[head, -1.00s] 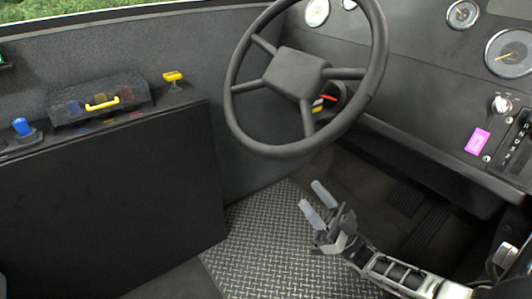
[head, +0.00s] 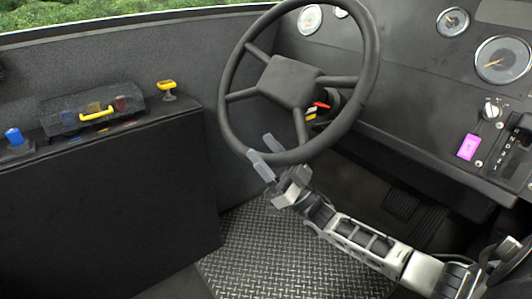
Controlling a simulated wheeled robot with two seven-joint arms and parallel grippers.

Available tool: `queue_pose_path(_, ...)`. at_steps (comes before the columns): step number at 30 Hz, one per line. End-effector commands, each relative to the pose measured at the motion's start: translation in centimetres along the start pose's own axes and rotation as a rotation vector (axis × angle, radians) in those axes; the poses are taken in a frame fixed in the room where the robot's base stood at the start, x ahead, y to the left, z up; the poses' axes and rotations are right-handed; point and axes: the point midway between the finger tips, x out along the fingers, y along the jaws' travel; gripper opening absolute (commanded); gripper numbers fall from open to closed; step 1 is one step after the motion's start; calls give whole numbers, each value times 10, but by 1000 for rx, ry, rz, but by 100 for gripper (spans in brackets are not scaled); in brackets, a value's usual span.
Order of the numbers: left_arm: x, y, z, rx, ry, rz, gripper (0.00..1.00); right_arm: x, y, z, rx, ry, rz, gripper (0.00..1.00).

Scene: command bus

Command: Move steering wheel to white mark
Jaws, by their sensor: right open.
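The black steering wheel (head: 290,80) has several spokes and a square hub, and stands at the upper middle of the head view. My right gripper (head: 266,151) is open, its two grey fingers at the lower rim of the wheel. The fingers overlap the rim in the picture; I cannot tell whether they touch it. No white mark can be made out on the wheel or near it. My left gripper is not in view.
A dark side console on the left carries a blue knob (head: 14,137), a box with a yellow handle (head: 97,115) and a yellow lever (head: 167,88). The dashboard with gauges (head: 502,60) and a pink label (head: 469,147) lies right. Treadplate floor (head: 270,255) is clear below.

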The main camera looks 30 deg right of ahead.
Motion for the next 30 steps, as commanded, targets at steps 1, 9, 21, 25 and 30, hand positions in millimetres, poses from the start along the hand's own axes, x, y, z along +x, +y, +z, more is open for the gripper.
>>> queue_pose_path(1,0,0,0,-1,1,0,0,1,0,0,1,0,0,49)
queue_pose_path(9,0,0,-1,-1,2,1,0,2,0,0,1,-1,1,41)
queue_pose_path(21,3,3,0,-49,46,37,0,-18,3,17,-51,-34,-50,0)
queue_pose_path(25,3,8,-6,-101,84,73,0,-31,7,28,-100,-67,-100,0)
queue_pose_path(30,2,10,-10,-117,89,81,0,-31,7,27,-111,-74,-115,0)
